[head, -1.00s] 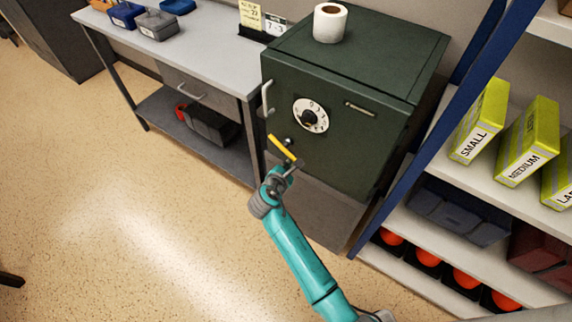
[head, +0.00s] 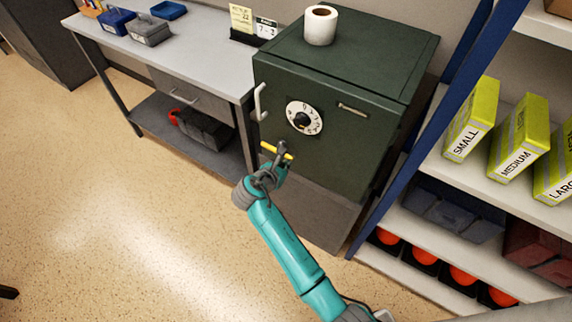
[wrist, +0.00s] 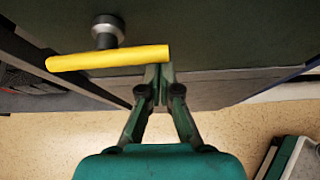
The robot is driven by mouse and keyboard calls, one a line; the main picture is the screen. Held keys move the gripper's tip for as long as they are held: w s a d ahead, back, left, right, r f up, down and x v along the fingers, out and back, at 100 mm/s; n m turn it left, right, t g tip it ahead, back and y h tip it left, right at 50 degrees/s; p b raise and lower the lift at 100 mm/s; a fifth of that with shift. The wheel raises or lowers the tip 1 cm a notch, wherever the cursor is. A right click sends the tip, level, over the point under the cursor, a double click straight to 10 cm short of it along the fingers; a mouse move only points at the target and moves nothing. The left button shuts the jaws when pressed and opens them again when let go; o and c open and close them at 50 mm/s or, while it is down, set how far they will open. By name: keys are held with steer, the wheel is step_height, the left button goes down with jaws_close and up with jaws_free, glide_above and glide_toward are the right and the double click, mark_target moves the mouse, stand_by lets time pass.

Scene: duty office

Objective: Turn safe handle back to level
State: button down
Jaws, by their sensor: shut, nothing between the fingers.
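The dark green safe (head: 320,110) stands with its door facing me. Its yellow handle bar (head: 270,147) sits below the dial and looks about parallel to the safe's lower edge, so close to level. In the wrist view the yellow bar (wrist: 105,59) crosses in front of a round metal hub (wrist: 107,30). My gripper (head: 282,162) is shut and empty, just below the bar's right end. In the wrist view my gripper's fingertips (wrist: 160,76) are together under that end; I cannot tell whether they touch it.
A white dial (head: 304,118) and a pale pull handle (head: 260,102) are on the safe door. A paper roll (head: 321,25) stands on top. A grey workbench (head: 180,62) is at the left and a blue-framed shelf (head: 400,190) at the right. The floor in front is clear.

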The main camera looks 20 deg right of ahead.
stand_by(0.4)
step_height(320, 180, down, 4)
steer(key=a, duration=0.1)
steer(key=v, duration=1)
steer(key=shift+d+r, duration=0.1)
